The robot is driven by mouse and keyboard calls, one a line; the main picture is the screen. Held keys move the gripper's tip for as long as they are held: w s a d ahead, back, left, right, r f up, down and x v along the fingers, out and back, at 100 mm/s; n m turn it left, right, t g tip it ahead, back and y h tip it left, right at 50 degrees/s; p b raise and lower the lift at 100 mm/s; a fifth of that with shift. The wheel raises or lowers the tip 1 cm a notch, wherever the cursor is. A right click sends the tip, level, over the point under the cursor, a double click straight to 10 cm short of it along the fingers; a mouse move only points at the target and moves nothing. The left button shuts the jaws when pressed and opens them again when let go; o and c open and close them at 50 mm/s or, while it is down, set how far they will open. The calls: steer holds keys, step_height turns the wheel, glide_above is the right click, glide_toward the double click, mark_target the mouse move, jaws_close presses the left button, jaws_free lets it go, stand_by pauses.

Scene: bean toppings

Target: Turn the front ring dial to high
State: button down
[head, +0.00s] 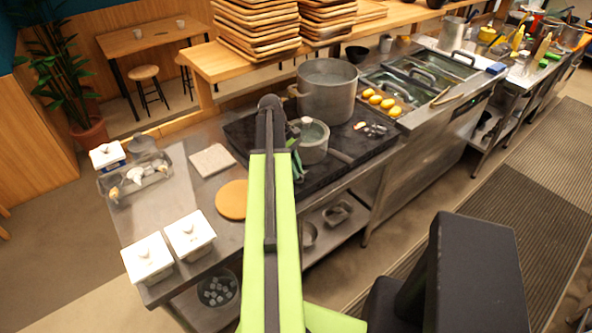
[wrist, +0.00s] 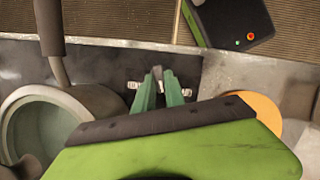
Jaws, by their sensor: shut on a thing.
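The front ring dial (wrist: 157,72) shows in the wrist view as a small grey piece between the fingertips, mostly covered by them. My gripper (wrist: 157,80) has green fingers that are shut on it from above. White markings (wrist: 186,92) show on the dark stove top on both sides of the fingers. I cannot read the dial's setting. In the head view my arm hides the dial, and only a bit of a green finger (head: 297,165) shows beside the small pot. The black stove (head: 375,145) carries that pot (head: 314,150) and a large pot (head: 327,98).
In the wrist view the small pot (wrist: 100,100) is close left of my gripper, its handle (wrist: 50,35) reaching past the stove edge. A round orange board (head: 232,200) lies left of the stove. White lidded containers (head: 190,236) stand at the counter's near left.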

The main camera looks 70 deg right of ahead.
steer(key=shift+d+m+y, duration=0.1)
steer(key=shift+m+y, duration=0.3)
steer(key=shift+m, duration=0.9)
steer(key=shift+t, duration=0.3)
steer(key=c, duration=1.4)
jaws_free()
steer(key=p+v, duration=1.6)
steer(key=v, duration=0.1)
steer(key=shift+d, duration=0.2)
steer(key=shift+w+r, duration=0.1)
steer(key=shift+w, duration=0.05)
